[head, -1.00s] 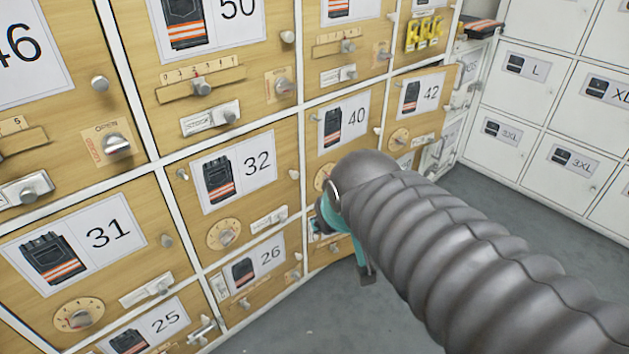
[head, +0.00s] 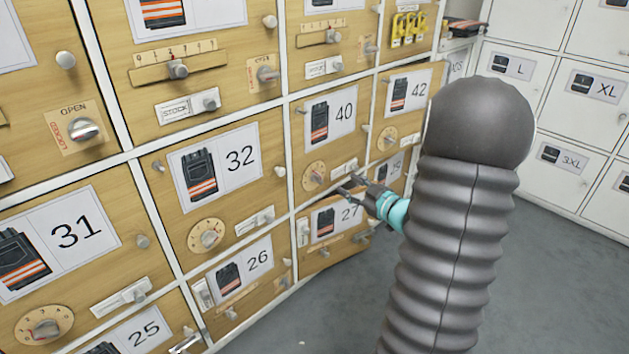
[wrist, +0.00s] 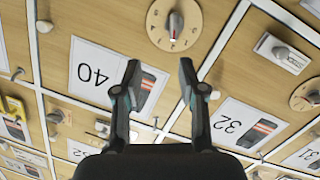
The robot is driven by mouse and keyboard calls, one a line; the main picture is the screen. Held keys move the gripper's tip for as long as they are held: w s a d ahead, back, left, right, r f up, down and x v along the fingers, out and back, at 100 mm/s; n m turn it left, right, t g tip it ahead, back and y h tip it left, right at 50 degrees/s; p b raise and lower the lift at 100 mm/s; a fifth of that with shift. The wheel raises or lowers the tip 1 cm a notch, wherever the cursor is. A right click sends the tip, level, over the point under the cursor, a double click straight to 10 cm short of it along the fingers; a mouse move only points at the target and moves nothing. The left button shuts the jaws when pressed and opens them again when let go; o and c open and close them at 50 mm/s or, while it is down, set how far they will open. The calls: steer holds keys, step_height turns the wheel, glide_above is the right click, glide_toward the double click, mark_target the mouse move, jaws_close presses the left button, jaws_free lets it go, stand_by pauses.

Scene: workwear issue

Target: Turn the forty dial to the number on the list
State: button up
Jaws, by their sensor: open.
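The dial of the forty locker (head: 314,176) is a round wooden disc with a grey knob, below the 40 label (head: 331,119) in the head view. In the wrist view, which is upside down, the forty dial (wrist: 174,22) sits at the top centre with its knob and small marks. The 40 label (wrist: 105,75) lies below it there. My gripper (head: 346,186) is in front of the lower right of the forty door in the head view. In the wrist view my gripper (wrist: 160,68) is open and empty, its fingertips apart from the dial. No list can be made out.
The 32 locker's dial (head: 207,236) is to the left, and the 31 locker's dial (head: 43,328) further left. A small slider (head: 344,168) sits beside the forty dial. The 27 door (head: 330,222) is below. Grey floor is clear at the lower right.

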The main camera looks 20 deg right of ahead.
mark_target(321, 178)
steer(key=w+a+f+y, duration=0.1)
steer(key=w, duration=0.2)
steer(key=w+a+f+y, duration=0.1)
steer(key=w, duration=0.3)
steer(key=w+a+f+t+b, duration=0.1)
steer(key=w+a, duration=0.1)
steer(key=w, duration=0.1)
steer(key=shift+w+n+y, duration=0.25)
steer(key=shift+n+y, duration=0.05)
steer(key=shift+y, duration=0.1)
jaws_close()
